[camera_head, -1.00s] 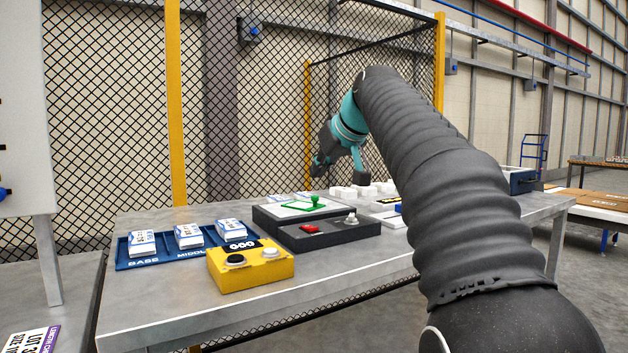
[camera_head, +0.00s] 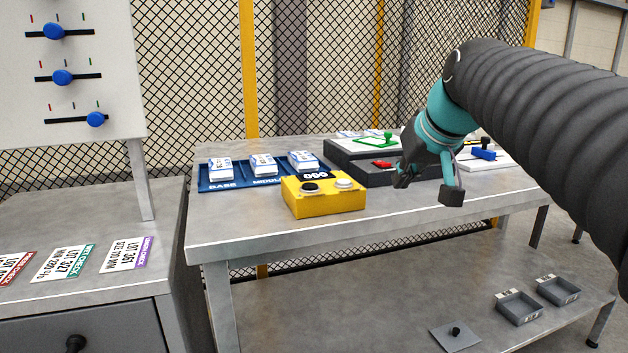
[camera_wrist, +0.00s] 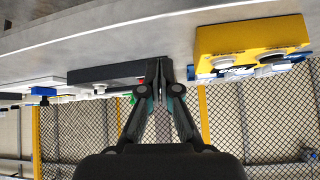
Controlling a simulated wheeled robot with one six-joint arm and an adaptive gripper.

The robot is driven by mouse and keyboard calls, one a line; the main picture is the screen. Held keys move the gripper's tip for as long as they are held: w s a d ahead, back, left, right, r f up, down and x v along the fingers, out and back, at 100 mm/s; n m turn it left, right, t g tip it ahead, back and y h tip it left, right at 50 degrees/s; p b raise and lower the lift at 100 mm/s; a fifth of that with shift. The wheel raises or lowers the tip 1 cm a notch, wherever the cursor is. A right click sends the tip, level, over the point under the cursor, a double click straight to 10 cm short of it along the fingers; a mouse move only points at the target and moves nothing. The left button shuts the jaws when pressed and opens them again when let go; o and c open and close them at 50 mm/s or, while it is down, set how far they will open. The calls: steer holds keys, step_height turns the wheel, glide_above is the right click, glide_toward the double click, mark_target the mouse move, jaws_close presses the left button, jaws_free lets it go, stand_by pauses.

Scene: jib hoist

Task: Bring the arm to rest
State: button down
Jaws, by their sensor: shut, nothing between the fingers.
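My arm reaches in from the right in the head view, with a black ribbed sleeve and a teal wrist. My gripper (camera_head: 400,180) is over the front part of the workbench (camera_head: 420,214), in front of the dark control box (camera_head: 352,171). In the wrist view, which appears upside down, the two fingers of my gripper (camera_wrist: 162,68) are together and hold nothing. The yellow button box (camera_head: 323,197) stands left of the gripper in the head view. It also shows in the wrist view (camera_wrist: 225,42), to the right of the fingertips. The gripper hides part of the control box.
A blue tray (camera_head: 240,187) with several white packs is behind the yellow box. Below are a lower shelf and two grey bins (camera_head: 519,308). A slider panel (camera_head: 100,120) rises at left above a cabinet. Mesh fencing stands behind.

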steer(key=s+f+m+g+h, duration=0.1)
steer(key=s+f+g, duration=0.1)
steer(key=s+f, duration=2)
step_height(320, 180, down, 3)
steer(key=shift+f+m+h, duration=0.1)
steer(key=shift+m+h, duration=0.2)
steer(key=shift+h, duration=0.1)
steer(key=shift+d, duration=0.1)
